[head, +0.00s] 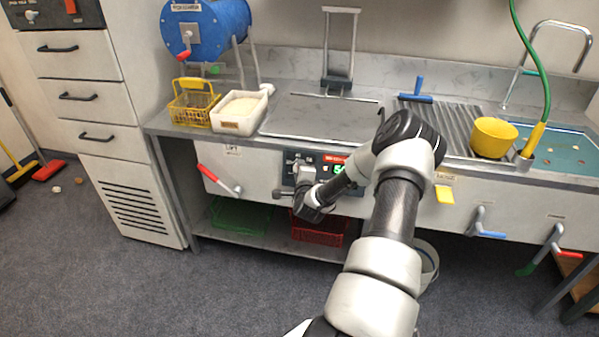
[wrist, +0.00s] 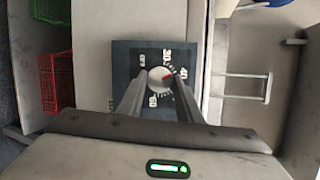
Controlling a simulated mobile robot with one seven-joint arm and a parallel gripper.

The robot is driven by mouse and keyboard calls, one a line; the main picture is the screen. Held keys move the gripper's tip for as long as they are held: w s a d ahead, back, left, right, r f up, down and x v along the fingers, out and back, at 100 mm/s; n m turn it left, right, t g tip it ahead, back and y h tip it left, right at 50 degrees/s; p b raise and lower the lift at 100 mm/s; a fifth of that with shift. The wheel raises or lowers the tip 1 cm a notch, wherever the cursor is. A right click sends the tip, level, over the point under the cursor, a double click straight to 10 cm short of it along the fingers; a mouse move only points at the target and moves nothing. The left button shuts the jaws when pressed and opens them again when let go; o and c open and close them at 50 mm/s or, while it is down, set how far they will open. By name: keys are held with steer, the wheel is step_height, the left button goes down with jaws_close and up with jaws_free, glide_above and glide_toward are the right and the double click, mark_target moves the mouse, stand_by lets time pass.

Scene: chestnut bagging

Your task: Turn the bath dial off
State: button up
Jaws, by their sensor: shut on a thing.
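The bath dial (wrist: 160,80) is a round pale knob with a red mark, on a dark panel (wrist: 124,60) with white markings around it. My gripper (wrist: 159,84) is shut on the dial, one finger on each side.
A red-handled lever (head: 215,178) sticks out left of the panel. A red crate (head: 318,232) and green crate (head: 240,217) stand on the shelf below. Above are a closed flat lid (head: 315,117), a white tub (head: 238,124) and a yellow basket (head: 190,108).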

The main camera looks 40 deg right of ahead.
steer(key=n+g, duration=0.2)
steer(key=n, duration=0.3)
steer(key=n+g, duration=0.1)
steer(key=n, duration=0.4)
steer(key=w+r+n+g+b, duration=0.1)
steer(key=n+g, duration=0.1)
steer(key=n, duration=0.3)
steer(key=shift+a+n+g+h, duration=0.25)
steer(key=shift+n+g+h, duration=0.05)
steer(key=shift+n+g+h+p, duration=0.3)
steer(key=shift+n, duration=0.8)
steer(key=shift+f, duration=0.1)
steer(key=o, duration=1)
steer(key=shift+o, duration=0.2)
steer(key=shift+s, duration=0.1)
